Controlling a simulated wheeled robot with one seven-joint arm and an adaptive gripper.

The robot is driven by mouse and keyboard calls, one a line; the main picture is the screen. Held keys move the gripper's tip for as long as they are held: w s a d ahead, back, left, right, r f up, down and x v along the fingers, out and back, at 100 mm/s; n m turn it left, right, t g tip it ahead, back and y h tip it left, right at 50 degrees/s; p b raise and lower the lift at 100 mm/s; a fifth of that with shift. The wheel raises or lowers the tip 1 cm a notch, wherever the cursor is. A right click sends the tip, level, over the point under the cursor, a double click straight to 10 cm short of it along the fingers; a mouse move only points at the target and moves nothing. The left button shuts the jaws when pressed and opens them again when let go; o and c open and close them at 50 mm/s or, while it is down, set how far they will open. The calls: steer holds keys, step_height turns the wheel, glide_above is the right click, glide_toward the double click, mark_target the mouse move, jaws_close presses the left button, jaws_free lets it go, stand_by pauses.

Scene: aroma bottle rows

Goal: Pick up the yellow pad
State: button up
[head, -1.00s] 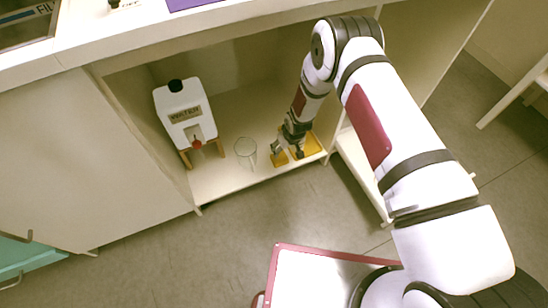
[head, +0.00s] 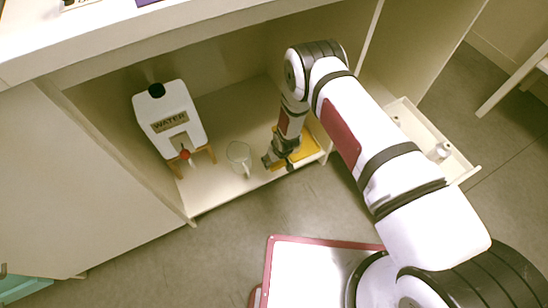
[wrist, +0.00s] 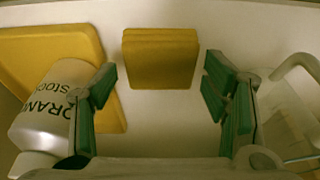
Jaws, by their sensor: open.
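A small square yellow pad (wrist: 160,60) lies flat on the pale shelf, ahead of my gripper and centred between its fingers in the wrist view. My gripper (wrist: 162,92) is open and empty, with green-padded fingers either side of the pad's line and apart from it. In the head view my gripper (head: 276,160) is low inside the cabinet and largely hides the small pad. A larger yellow mat (wrist: 85,42) lies to the left in the wrist view, and also shows right of my gripper in the head view (head: 309,147).
A white bottle lettered "ORAN… STOCK" (wrist: 50,105) lies close by my left finger. A clear glass vessel (wrist: 285,115) is close by the right finger; it shows left of my gripper (head: 239,155). A water tank (head: 170,120) stands farther left. An open drawer (head: 430,140) is at right.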

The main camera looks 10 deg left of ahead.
mark_target(275, 164)
steer(key=shift+f, duration=0.6)
steer(key=shift+w, duration=0.1)
steer(key=c, duration=1)
steer(key=shift+r, duration=0.15)
steer(key=shift+r+p, duration=0.3)
steer(key=shift+r, duration=0.25)
step_height(275, 164, up, 2)
steer(key=shift+r+p, duration=0.1)
steer(key=shift+p, duration=0.45)
steer(key=shift+s+a+r+p, duration=0.1)
steer(key=shift+s+p, duration=0.1)
steer(key=shift+s, duration=0.15)
steer(key=shift+s+r+p, duration=0.1)
steer(key=shift+s+p, duration=0.05)
steer(key=shift+s, duration=0.2)
steer(key=s+p, duration=0.1)
steer(key=s, duration=0.4)
steer(key=s+p, duration=0.2)
steer(key=s, duration=0.2)
steer(key=s+a+r+p, duration=0.1)
steer(key=s, duration=0.4)
steer(key=shift+s+a, duration=0.1)
steer(key=shift+s, duration=0.2)
